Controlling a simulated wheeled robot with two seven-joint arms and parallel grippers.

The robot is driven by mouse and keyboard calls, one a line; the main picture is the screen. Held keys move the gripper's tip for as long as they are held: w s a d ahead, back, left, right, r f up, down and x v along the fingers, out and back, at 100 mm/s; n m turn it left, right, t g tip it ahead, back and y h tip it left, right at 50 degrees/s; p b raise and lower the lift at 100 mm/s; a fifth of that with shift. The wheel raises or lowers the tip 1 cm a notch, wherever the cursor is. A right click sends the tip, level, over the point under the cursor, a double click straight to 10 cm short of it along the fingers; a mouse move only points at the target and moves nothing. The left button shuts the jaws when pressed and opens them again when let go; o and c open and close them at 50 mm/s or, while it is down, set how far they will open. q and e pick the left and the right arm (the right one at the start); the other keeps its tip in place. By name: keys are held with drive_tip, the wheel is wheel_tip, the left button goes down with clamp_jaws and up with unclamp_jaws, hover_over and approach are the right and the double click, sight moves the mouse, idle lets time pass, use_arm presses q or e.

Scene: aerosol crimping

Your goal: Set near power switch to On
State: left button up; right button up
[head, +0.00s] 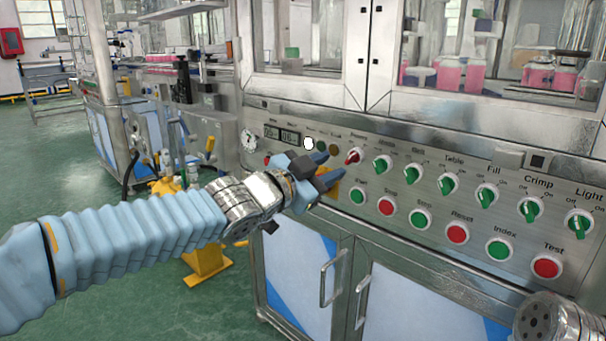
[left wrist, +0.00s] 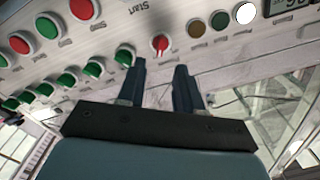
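The power switch is a red rotary knob (head: 353,156) at the left end of the knob row on the steel control panel. It also shows in the left wrist view (left wrist: 159,44), its handle roughly upright there. My left gripper (head: 326,169) is open and empty, just left of the knob in the head view. In the left wrist view my gripper's two dark blue fingertips (left wrist: 160,64) are apart, with the knob beyond them and between their lines. They do not appear to touch it. The small On/Off marks by this knob are too blurred to read. My right gripper is not in view.
Green rotary knobs (head: 382,164) continue to the right of the red one. Below them is a row of green and red push buttons (head: 386,206). Indicator lamps (head: 309,143) and a small display sit left of the knob. Cabinet doors with handles (head: 330,279) are below.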

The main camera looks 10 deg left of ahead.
use_arm(q)
drive_tip(key=p+v, duration=0.1)
drive_tip(key=v, duration=0.6)
drive_tip(key=shift+s+a+p, duration=0.2)
drive_tip(key=shift+s+p, duration=0.1)
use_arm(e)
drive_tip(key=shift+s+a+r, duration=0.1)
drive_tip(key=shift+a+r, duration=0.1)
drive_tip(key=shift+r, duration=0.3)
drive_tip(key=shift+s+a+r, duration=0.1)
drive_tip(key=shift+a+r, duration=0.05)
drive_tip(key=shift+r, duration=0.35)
use_arm(q)
wheel_tip(320, 180, down, 36)
drive_tip(key=w+a+n+g+y+p, duration=0.1)
drive_tip(key=w+n+g+y, duration=0.1)
drive_tip(key=n+g+y, duration=0.5)
drive_tip(key=s+a+f+n+g, duration=0.2)
drive_tip(key=s+f+n+g, duration=0.4)
drive_tip(key=s+f, duration=1.5)
wheel_tip(320, 180, down, 2)
drive_tip(key=shift+a+f+n+g+p, duration=0.1)
drive_tip(key=shift+a+n+g+p, duration=0.25)
drive_tip(key=shift+n, duration=0.75)
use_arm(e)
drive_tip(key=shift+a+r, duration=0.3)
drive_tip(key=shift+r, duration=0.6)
